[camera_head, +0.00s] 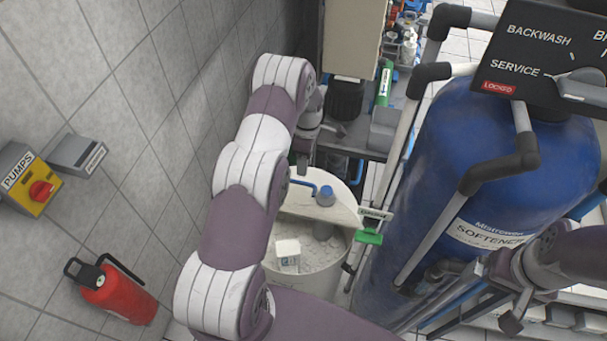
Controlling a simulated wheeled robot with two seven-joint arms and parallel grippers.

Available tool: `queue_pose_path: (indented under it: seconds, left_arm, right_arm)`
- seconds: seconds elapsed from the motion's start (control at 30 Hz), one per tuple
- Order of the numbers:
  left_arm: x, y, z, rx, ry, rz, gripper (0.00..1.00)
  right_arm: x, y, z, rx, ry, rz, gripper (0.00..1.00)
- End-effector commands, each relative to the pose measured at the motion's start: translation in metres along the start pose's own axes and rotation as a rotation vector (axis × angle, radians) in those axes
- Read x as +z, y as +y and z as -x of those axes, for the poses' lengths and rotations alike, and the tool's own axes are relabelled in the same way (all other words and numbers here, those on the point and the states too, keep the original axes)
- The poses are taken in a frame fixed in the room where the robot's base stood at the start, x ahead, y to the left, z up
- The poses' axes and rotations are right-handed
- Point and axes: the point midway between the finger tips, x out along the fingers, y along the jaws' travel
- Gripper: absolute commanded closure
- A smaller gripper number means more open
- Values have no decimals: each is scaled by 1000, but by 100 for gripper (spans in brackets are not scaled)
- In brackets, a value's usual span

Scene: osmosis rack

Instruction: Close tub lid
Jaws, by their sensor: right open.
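The tub (329,277) stands in the middle of the view, left of the blue softener tank. White granules and a small white block (288,256) show in its open front part. The pale tub lid (335,207) covers only the back part; a blue-capped fitting (326,196) and a blue tube are at it. I cannot tell how far the lid is tilted. My left arm reaches over the tub's left side, and its gripper (302,166) hangs by the lid's back left edge, small and partly hidden. My right gripper (514,318) is open at the lower right, away from the tub.
The blue softener tank (490,165) with grey pipes stands close on the tub's right. A green clip (369,237) is at the tub's right rim. A tiled wall, a yellow pump switch (28,182) and a red extinguisher (118,295) are at left. A cluttered rack stands behind.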

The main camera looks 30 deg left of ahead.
Motion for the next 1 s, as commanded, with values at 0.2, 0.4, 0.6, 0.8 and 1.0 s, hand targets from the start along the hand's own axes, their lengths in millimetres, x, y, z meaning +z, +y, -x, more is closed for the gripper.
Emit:
queue_pose_path:
  seconds: [0.2, 0.4, 0.6, 0.8, 1.0]
  left_arm:
    - [0, -2, -40, -1, 0, -2, 60]
    - [0, 0, -59, 1, 0, -2, 60]
    - [0, 0, -62, 3, 0, -3, 60]
    - [0, 0, -62, 3, 0, -3, 96]
    - [0, 0, -62, 3, 0, -3, 100]
  right_arm:
    - [-3, 0, 25, 0, -1, 0, 2]
    - [-3, 0, 29, 0, -1, 0, 2]
    - [-3, 0, 28, 0, -1, 0, 2]
    - [-3, 0, 28, 0, -1, 0, 2]
    - [-3, 0, 28, 0, -1, 0, 2]
